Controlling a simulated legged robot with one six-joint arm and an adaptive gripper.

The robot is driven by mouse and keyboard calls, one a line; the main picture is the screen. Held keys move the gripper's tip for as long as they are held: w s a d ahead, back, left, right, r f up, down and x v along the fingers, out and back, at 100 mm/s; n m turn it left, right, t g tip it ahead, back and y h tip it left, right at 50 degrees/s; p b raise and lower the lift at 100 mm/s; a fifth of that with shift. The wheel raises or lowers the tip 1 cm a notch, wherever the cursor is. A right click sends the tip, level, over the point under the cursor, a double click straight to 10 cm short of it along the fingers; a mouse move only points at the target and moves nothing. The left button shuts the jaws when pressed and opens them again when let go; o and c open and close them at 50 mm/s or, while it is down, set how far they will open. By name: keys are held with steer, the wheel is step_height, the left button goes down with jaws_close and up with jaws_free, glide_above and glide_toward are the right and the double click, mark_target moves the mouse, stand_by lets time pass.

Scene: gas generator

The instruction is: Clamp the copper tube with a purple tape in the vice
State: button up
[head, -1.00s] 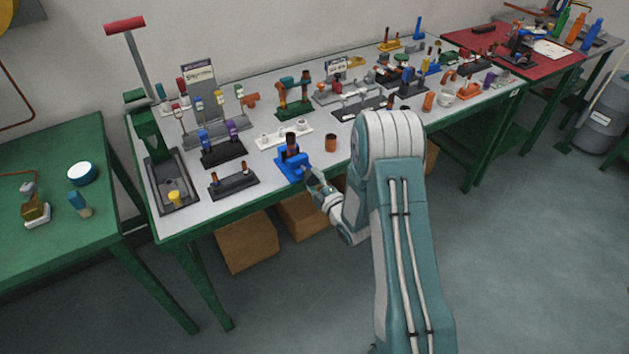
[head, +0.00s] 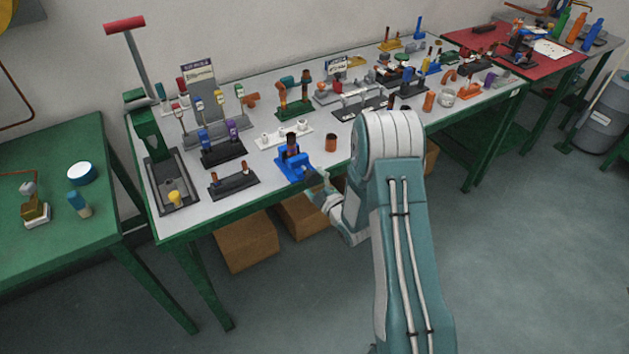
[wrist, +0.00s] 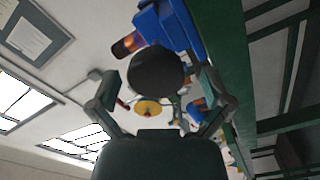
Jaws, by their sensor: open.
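The blue vice (head: 296,167) stands at the front edge of the grey-topped table. A copper tube (head: 291,142) with a dark and purple band stands upright in it; I cannot tell whether the jaws grip it. The wrist view shows the vice (wrist: 178,24) and the tube (wrist: 128,45) with its purplish band. My gripper (head: 312,176) is at the vice's front side. In the wrist view my gripper (wrist: 163,88) is open, its fingers on either side of a dark round knob (wrist: 155,72) in front of the vice. Contact with the knob cannot be told.
A loose brown copper piece (head: 331,143) stands right of the vice. A black stand with short tubes (head: 233,182) is to its left, and a white rack (head: 284,135) behind. Cardboard boxes (head: 247,242) are under the table.

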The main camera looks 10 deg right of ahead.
steer(key=shift+r, duration=0.1)
stand_by(0.4)
steer(key=n, duration=0.5)
steer(key=shift+n, duration=0.3)
steer(key=c, duration=1.1)
steer(key=shift+m, duration=1.4)
steer(key=shift+s, duration=0.1)
